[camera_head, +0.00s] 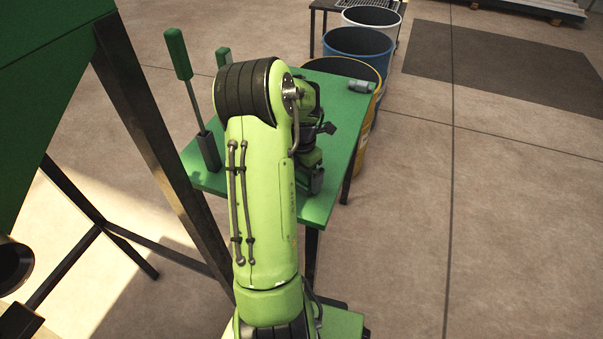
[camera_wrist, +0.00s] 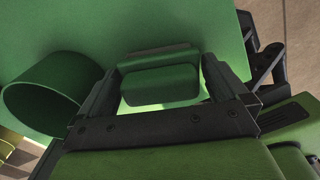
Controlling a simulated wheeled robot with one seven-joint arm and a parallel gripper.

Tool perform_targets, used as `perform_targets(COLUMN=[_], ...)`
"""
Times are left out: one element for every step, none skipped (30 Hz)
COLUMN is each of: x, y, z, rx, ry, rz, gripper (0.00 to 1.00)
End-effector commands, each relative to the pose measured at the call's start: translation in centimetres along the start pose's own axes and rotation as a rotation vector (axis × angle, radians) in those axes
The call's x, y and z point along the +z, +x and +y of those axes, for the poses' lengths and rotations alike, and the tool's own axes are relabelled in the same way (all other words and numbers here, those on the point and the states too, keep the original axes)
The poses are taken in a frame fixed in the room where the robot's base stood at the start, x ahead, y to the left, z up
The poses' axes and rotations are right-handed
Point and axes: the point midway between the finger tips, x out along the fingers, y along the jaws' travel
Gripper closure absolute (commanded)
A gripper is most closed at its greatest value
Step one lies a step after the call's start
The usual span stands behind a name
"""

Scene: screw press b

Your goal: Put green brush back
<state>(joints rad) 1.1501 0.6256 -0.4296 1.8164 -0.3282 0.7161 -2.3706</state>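My gripper (camera_wrist: 160,75) has its two dark fingers on either side of a green rounded block (camera_wrist: 160,88) in the wrist view. The block looks like a handle end, perhaps of the green brush, and nearly fills the gap. I cannot tell whether the fingers press on it. In the head view my gripper (camera_head: 316,178) is low over the green table (camera_head: 335,135), and my arm hides most of what is under it. A green-handled tool (camera_head: 177,54) with a thin rod and dark foot stands tilted at the table's left side.
A green cylinder (camera_wrist: 45,100) stands left of the fingers in the wrist view. Another green upright end (camera_head: 222,56) shows behind my arm. A small grey-green cylinder (camera_head: 360,86) lies at the table's far right corner. Yellow, blue (camera_head: 358,48) and white drums stand beyond. Right floor is clear.

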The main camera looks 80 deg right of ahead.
Motion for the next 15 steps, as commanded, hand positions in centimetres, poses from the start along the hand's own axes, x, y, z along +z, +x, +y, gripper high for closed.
perform_targets(x=[0.0,0.0,0.0,0.0,0.0,0.0,0.0,0.1,0.1,0.1,0.1,0.1,0.1,0.1,0.1], y=[0.0,0.0,-0.1,-0.1,-0.3,-0.7,-1.2,-1.8,-2.8,-3.7,-4.6,-5.7,-6.6,-7.5,-8.5], z=[0.0,0.0,0.0,0.0,0.0,0.0,0.1,0.1,0.1,0.1,0.1,0.1,0.1,0.1,0.1], rx=[0.000,0.000,0.000,0.000,0.000,0.001,0.002,0.003,0.004,0.004,0.005,0.005,0.005,0.005,0.004], ry=[0.000,0.000,0.000,0.000,0.000,0.000,0.000,0.000,-0.001,-0.001,-0.001,-0.001,0.000,0.000,0.000], rz=[0.000,0.000,0.000,0.000,0.000,-0.001,-0.002,-0.003,-0.004,-0.004,-0.004,-0.004,-0.004,-0.005,-0.004], gripper=[0.00,0.00,0.00,0.00,0.00,0.00,0.00,0.00,0.00,0.00,0.00,0.00,0.00,0.00,0.00])
